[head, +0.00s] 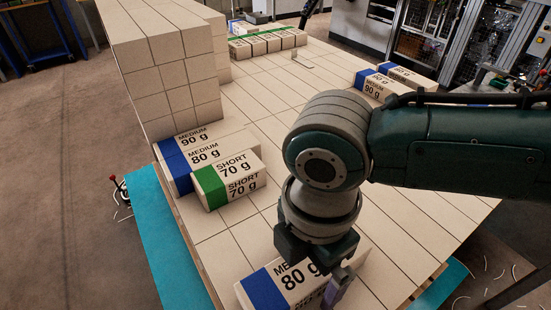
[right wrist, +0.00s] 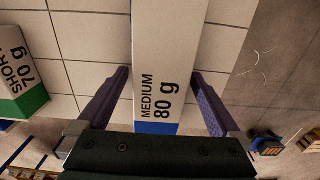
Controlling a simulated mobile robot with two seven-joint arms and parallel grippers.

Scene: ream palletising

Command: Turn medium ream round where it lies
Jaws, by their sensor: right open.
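The medium ream (head: 264,288), marked "MEDIUM 80 g" with a blue end, lies flat at the near edge of the pallet load in the head view, partly hidden by my right gripper (head: 333,284). In the right wrist view the same ream (right wrist: 168,45) runs between the two purple fingers of my right gripper (right wrist: 160,76). The fingers are open, one on each side of the ream, with a visible gap on each side. My left gripper is not in view.
A short 70 g ream (head: 238,180) with a green end lies to the left, beside another medium ream (head: 178,165). A tall stack (head: 165,70) stands behind them. More blue-ended reams (head: 375,84) lie at the back right. Bare layer top (head: 270,110) is free in the middle.

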